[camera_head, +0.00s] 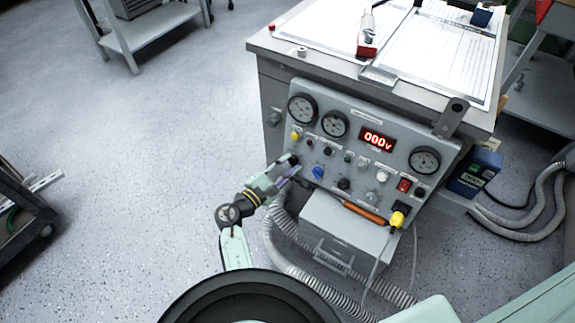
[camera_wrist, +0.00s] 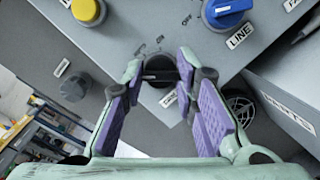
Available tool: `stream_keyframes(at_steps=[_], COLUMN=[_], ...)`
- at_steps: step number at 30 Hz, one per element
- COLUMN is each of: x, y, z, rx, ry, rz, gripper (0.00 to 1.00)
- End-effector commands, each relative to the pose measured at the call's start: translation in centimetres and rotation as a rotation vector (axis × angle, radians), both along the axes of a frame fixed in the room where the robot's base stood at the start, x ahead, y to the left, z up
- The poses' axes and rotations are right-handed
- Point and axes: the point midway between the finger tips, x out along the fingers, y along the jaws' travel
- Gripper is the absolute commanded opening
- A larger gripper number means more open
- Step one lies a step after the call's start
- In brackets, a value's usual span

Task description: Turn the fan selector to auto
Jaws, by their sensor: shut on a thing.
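A black selector knob (camera_wrist: 158,69) sits at the lower corner of the grey control panel (camera_wrist: 120,38). In the wrist view my gripper (camera_wrist: 160,80) has its two purple-padded fingers closed around this knob, one on each side. Small position labels are printed around the knob, too blurred to read with certainty; a label below it is partly hidden by a finger. In the head view my gripper (camera_head: 288,168) reaches the panel's left edge, and the black knob (camera_head: 292,158) shows at its fingertips.
A blue knob (camera_wrist: 228,10) marked LINE is close by on the right; a yellow button (camera_wrist: 89,11) is at upper left. Gauges, a red display (camera_head: 377,140) reading 000 and other controls fill the panel. A grey box (camera_head: 345,235) and hoses lie below.

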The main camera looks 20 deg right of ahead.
Motion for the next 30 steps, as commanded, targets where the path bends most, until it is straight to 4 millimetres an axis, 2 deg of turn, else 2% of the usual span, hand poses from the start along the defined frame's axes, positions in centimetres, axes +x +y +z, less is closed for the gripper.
stream_keyframes(at_steps=[11, 30], x=[0.07, 0.09], y=[0.09, 0.09], z=[-0.07, -0.05], rx=[0.043, 0.346], ry=[-0.058, -0.444], rz=[-0.011, -0.095], gripper=[0.00, 0.00])
